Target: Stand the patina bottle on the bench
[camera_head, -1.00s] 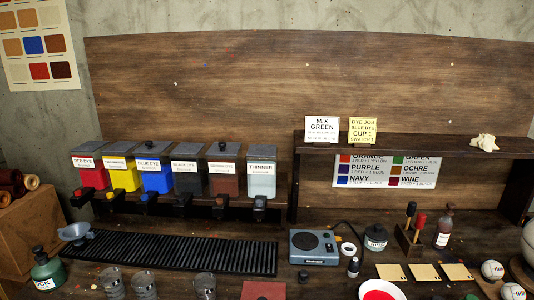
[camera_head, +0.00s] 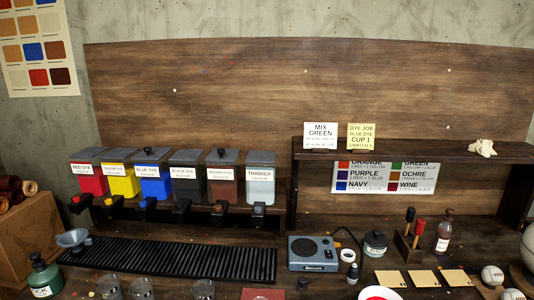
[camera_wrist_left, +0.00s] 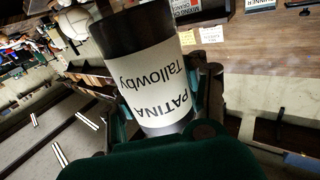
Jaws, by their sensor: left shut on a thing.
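My left gripper (camera_wrist_left: 168,98) is shut around the patina bottle (camera_wrist_left: 150,80), seen in the left wrist view. The bottle has a dark end, a dark lower band and a white label reading "PATINA Tallowby", upside down in that picture. Neither the bottle nor either gripper shows in the head view. The brown wooden bench (camera_head: 327,286) runs along the bottom of the head view. I cannot tell from these frames how far the bottle is from the bench.
The bench holds a black slatted rack (camera_head: 180,258), a blue-grey device (camera_head: 314,253), glass cups (camera_head: 140,288), a green bottle (camera_head: 44,276), a dark jar (camera_head: 375,244) and a reddish bottle (camera_head: 444,232). Dye dispensers (camera_head: 155,182) stand behind. Small gaps are clear between things.

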